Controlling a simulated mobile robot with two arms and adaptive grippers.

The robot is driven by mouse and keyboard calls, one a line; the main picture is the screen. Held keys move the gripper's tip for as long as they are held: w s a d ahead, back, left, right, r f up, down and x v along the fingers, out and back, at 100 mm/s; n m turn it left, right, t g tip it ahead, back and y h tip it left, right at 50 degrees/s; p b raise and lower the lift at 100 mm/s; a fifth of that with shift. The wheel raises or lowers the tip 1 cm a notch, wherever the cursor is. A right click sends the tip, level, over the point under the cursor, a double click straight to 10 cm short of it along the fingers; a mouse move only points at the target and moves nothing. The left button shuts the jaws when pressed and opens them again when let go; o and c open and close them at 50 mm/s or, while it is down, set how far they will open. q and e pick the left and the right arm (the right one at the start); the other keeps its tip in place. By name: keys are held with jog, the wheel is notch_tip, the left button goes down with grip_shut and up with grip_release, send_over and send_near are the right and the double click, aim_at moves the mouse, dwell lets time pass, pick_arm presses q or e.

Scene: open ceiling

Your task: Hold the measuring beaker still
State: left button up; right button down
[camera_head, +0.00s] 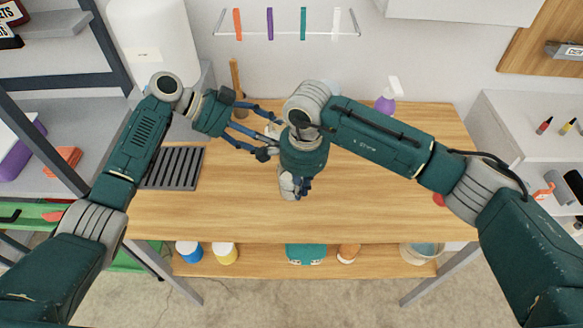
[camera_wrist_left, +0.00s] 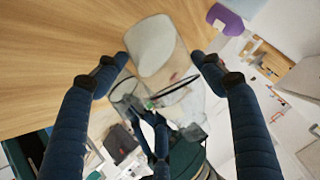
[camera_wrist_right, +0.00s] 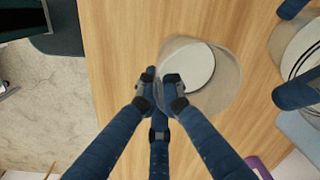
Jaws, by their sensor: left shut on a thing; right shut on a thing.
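Two clear vessels are near the middle of the table, and I cannot tell for certain which is the measuring beaker. My left gripper (camera_head: 268,138) has its fingers around one clear vessel (camera_wrist_left: 155,45), pale inside. That vessel also shows at the right of the right wrist view (camera_wrist_right: 300,45). My right gripper (camera_wrist_right: 160,90) points down, its fingers close together on the edge of the other clear vessel (camera_wrist_right: 212,85), which has a whitish round bottom. In the head view this vessel (camera_head: 288,187) is partly hidden by my right gripper. Markings are not readable.
The wooden table (camera_head: 200,218) is clear at its front. A dark ribbed mat (camera_head: 174,168) lies at left. A purple bottle (camera_head: 385,104) stands at the back. A red item (camera_head: 438,199) is at right, partly behind my arm. Bottles and a bowl (camera_head: 422,252) are on the lower shelf.

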pick_arm(q)
jog(key=shift+w+r+n+g, duration=0.3)
jog(key=shift+r+g, duration=0.2)
jog(key=shift+r, duration=0.3)
jog(key=shift+n+g+h, duration=0.5)
jog(key=shift+n+h, duration=0.1)
jog(key=r, duration=0.4)
jog(key=shift+w+a+r, duration=0.15)
jog(key=shift+w+r, duration=0.1)
jog(key=shift+r, duration=0.05)
jog(key=shift+w+r+n+g+h, duration=0.1)
jog(key=shift+r+n+g+h, duration=0.35)
jog(key=shift+r, duration=0.6)
jog(key=shift+a, duration=0.1)
pick_arm(e)
jog(key=c, duration=1.8)
grip_release()
jog(key=shift+c, duration=0.2)
jog(key=shift+r, duration=0.1)
notch_tip(320, 180, up, 12)
jog(key=shift+s+d, duration=0.15)
jog(key=shift+s, duration=0.1)
